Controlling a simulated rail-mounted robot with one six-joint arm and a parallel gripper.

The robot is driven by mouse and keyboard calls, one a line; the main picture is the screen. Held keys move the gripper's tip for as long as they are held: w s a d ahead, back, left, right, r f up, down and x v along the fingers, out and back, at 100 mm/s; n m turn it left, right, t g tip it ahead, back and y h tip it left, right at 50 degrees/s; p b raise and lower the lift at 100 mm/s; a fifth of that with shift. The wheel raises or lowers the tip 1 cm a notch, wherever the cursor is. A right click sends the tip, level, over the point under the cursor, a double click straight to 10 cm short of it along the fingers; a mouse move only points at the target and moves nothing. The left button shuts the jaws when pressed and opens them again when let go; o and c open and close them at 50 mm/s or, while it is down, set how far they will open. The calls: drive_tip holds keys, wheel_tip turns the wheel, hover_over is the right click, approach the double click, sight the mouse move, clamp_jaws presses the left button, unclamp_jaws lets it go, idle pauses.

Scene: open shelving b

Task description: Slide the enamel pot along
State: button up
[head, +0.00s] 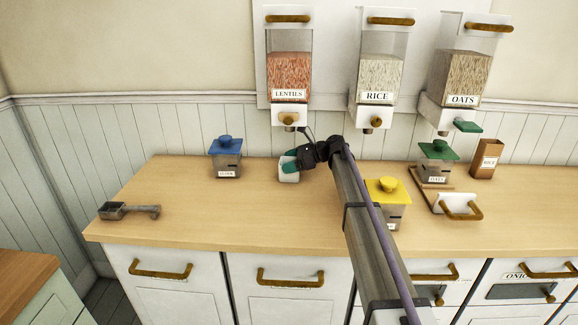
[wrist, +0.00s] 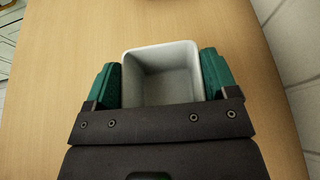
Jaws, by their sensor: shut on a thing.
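The enamel pot (head: 289,175) is a small white square-sided vessel on the wooden counter, below and in front of the lentils dispenser (head: 289,80). In the wrist view the pot (wrist: 160,62) is open-topped, and the inside that shows is bare and pale. My gripper (wrist: 162,80) is shut on the pot, with a green finger pad against each of two opposite sides. In the head view my gripper (head: 291,163) reaches it from the right. The pot looks upright; its base against the counter is hard to make out.
A blue-lidded jar (head: 227,160) stands left of the pot. A yellow-lidded jar (head: 386,205) stands right, by my arm. A green-lidded jar (head: 437,160), a brown box (head: 486,158) and a metal scoop (head: 125,211) are farther off. Rice (head: 380,80) and oats (head: 459,80) dispensers hang above.

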drive_tip(key=shift+w, duration=0.3)
drive_tip(key=o, duration=0.9)
